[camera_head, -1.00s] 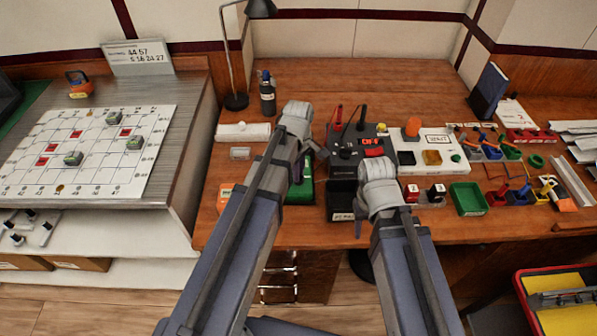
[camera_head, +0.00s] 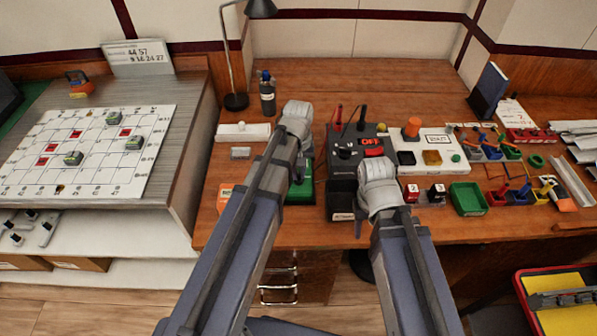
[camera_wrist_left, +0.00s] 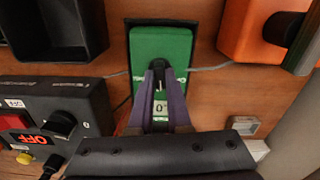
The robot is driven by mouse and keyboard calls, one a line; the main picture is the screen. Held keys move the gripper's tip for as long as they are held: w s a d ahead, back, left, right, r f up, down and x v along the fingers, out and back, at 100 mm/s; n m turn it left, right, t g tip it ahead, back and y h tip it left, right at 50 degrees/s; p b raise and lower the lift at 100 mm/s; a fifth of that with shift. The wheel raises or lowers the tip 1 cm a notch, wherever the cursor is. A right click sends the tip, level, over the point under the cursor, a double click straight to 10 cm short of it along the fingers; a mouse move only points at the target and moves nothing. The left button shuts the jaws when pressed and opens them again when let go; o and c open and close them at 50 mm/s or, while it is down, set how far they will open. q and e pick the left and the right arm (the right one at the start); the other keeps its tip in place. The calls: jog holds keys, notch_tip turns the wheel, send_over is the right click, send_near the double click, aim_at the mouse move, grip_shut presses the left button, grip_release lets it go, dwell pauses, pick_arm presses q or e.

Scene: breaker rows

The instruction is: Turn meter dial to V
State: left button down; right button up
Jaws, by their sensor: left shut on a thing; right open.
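The green meter (camera_head: 300,190) lies on the wooden table, partly hidden by my left arm in the head view. In the left wrist view, the green meter (camera_wrist_left: 160,48) has a small display (camera_wrist_left: 160,107) showing a 0 and a partly covered character. My left gripper (camera_wrist_left: 160,70) is over the meter with its purple fingers closed around the black dial (camera_wrist_left: 159,78). The fingers hide most of the dial, so I cannot read its setting. My right gripper (camera_head: 358,226) is open, low in front of the black tray, and only partly shows.
A black box (camera_head: 350,136) with a red OFF display and knob stands right of the meter. A black tray (camera_wrist_left: 68,30) and an orange case (camera_wrist_left: 262,28) flank the meter. A grey cable (camera_wrist_left: 208,68) runs beside it. The back of the table is mostly clear.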

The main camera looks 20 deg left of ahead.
aim_at(299, 175)
pick_arm(q)
jog(key=shift+m, duration=0.5)
dwell(0.3)
jog(key=c, duration=0.9)
grip_release()
jog(key=shift+o, duration=0.2)
notch_tip(299, 175, up, 8)
jog(key=p, duration=0.8)
jog(key=shift+f, duration=0.1)
